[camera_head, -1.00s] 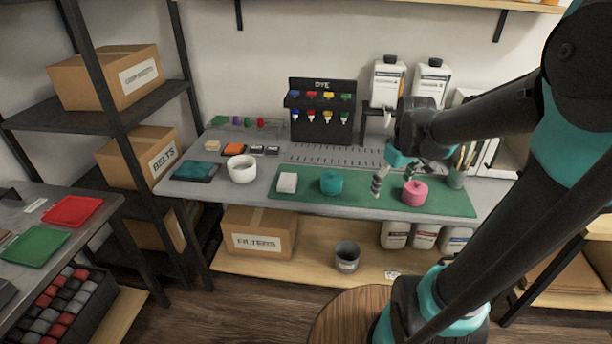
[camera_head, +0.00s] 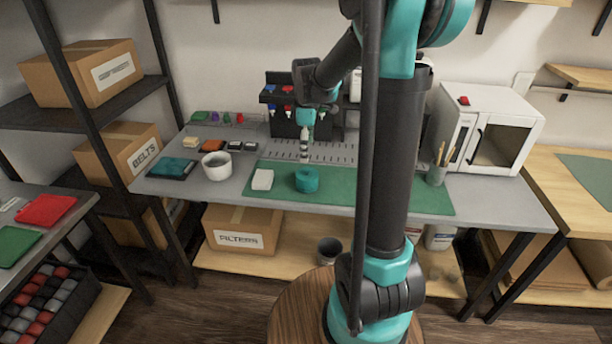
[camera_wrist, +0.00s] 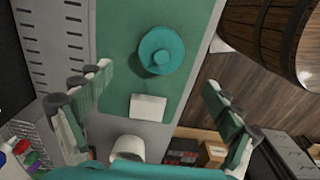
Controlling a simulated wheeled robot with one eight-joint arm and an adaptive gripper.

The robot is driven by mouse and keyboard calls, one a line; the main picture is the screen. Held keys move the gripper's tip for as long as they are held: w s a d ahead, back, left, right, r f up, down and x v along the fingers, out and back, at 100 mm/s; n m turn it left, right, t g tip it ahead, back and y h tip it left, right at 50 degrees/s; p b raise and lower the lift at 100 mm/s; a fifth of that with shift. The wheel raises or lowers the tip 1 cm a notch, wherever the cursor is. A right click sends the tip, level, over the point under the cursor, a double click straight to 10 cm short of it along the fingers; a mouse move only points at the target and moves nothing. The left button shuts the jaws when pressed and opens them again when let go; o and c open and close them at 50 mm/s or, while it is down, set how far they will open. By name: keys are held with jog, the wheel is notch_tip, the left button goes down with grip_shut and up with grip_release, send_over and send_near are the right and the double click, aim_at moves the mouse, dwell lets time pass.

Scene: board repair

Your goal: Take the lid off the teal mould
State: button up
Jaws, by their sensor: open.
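The teal mould (camera_head: 307,180) stands on the green mat (camera_head: 400,197) on the workbench. In the wrist view it shows from above as a round teal lid (camera_wrist: 156,52) with a small knob in the middle. My gripper (camera_head: 304,158) is above and just behind the mould in the head view, apart from it. In the wrist view my gripper (camera_wrist: 165,95) has its fingers spread wide, with nothing between them touching. The pink mould is hidden behind my arm in the head view.
A white block (camera_head: 262,179) lies on the mat left of the mould, and a white bowl (camera_head: 216,165) stands further left. The dye rack (camera_head: 285,120) is behind. A pen cup (camera_head: 436,175) and a microwave (camera_head: 490,130) are to the right.

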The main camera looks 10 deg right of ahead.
aim_at(307, 169)
notch_tip(307, 169, down, 9)
jog(key=shift+s+f, duration=0.15)
jog(key=shift+f, duration=0.05)
dwell(0.4)
jog(key=c, duration=1.1)
jog(key=shift+o, duration=0.2)
jog(key=shift+r, duration=0.1)
